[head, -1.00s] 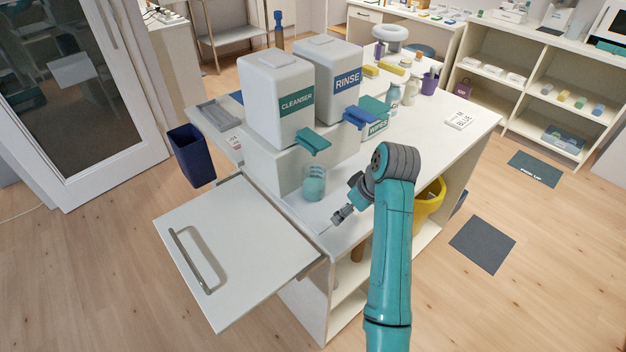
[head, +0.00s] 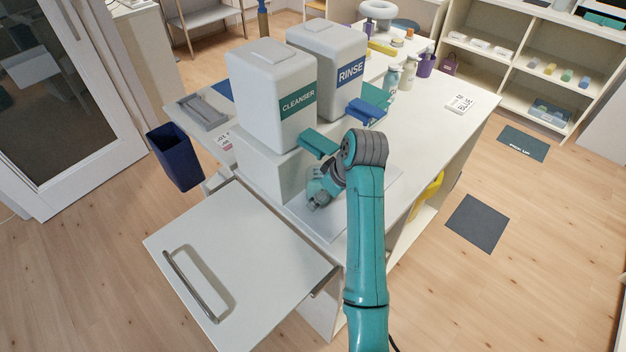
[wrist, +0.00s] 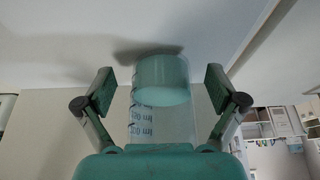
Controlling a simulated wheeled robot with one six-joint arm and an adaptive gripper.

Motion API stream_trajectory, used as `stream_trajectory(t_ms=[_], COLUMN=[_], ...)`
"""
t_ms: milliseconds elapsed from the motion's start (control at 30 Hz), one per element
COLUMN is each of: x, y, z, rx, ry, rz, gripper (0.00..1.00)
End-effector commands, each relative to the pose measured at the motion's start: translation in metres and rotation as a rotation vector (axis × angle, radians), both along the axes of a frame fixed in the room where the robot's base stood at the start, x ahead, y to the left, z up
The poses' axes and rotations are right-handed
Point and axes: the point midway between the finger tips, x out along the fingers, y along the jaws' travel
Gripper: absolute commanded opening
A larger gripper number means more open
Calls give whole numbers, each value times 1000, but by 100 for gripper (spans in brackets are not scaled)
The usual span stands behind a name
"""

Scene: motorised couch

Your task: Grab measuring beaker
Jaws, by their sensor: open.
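The measuring beaker (head: 312,186) is clear, with teal liquid. It stands on the counter in front of the cleanser dispenser, under the teal lever, and my gripper partly hides it in the head view. In the wrist view the beaker (wrist: 162,125) shows printed volume marks and lies between the two fingers. My gripper (wrist: 160,90) is open, one finger on each side of it, with a visible gap to each. In the head view my gripper (head: 319,198) is low over the counter at the beaker.
The white cleanser dispenser (head: 262,90) and rinse dispenser (head: 330,75) stand behind, with a teal lever (head: 318,143) and blue lever (head: 366,112) jutting out. A white panel with a handle (head: 235,258) juts out at front left.

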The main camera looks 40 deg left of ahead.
Motion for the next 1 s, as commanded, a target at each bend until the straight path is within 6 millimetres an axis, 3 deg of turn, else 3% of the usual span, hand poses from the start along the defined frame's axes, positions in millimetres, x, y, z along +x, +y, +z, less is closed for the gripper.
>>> stream_trajectory(t_ms=[267, 367, 533, 600, 1000], x=[-2, -2, -2, -2, -1], y=[-1, -1, -1, -1, 1], z=[-5, -5, -5, -5, -2], rx=[2, 2, 2, 2, 2], ry=[-3, -2, -2, -2, -2], rz=[3, 2, 2, 2, 1], gripper=[95, 75, 32, 25, 25])
